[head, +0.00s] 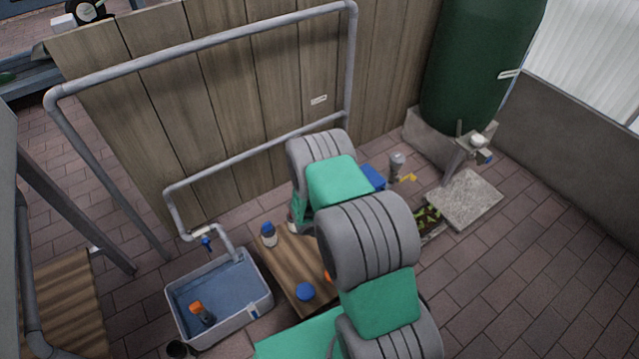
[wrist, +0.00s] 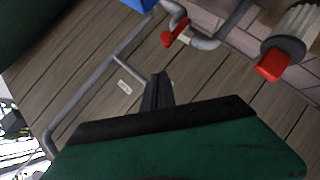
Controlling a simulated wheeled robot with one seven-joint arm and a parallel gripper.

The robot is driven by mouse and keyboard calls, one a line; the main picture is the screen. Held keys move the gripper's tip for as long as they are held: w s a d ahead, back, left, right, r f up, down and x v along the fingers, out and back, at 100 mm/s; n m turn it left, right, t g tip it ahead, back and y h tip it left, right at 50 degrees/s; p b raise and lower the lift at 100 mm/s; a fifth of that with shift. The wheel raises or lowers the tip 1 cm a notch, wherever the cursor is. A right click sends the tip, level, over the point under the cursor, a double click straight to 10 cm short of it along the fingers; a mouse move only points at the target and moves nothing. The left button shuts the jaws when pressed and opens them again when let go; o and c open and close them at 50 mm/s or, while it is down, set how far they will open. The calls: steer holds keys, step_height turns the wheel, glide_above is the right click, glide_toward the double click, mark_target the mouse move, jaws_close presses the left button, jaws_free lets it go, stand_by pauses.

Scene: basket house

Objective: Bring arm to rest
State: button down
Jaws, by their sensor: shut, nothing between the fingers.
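My arm, with grey ribbed joints and teal links, reaches across the middle of the head view. My gripper (wrist: 160,80) shows in the wrist view as dark fingers closed together, with nothing held between them. In the head view I cannot make out the fingers behind the arm. The wrist view looks toward the wooden plank wall (wrist: 90,70), tilted, and the fingers appear clear of it.
A water-filled basin (head: 262,298) stands left of a low wooden table (head: 290,262), which holds a blue-capped bottle (head: 269,235) and a blue round item (head: 305,292). Pipes (head: 205,43) run along the wall. A green tank (head: 480,60) stands back right. Brick floor (head: 530,270) is clear at right.

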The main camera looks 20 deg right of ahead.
steer(key=r+p+v, duration=0.1)
steer(key=v, duration=0.5)
step_height(320, 180, up, 29)
steer(key=s+a+m+g+p, duration=0.15)
steer(key=m+g+p, duration=0.35)
steer(key=p, duration=1)
steer(key=s+a+r+g+y+p, duration=0.1)
steer(key=s+a+r+p, duration=0.3)
steer(key=s+r, duration=0.3)
steer(key=s+a+r+m+g+y+p, duration=0.1)
steer(key=s+a+r+y+p, duration=0.1)
steer(key=s+a+r+p, duration=0.2)
steer(key=s+a+r+g+y+p, duration=0.1)
steer(key=s+a+r+p, duration=0.3)
steer(key=s+r, duration=0.7)
step_height(320, 180, up, 6)
steer(key=shift+m+g+y+p, duration=0.35)
steer(key=shift+y+p, duration=0.35)
steer(key=shift+p, duration=0.3)
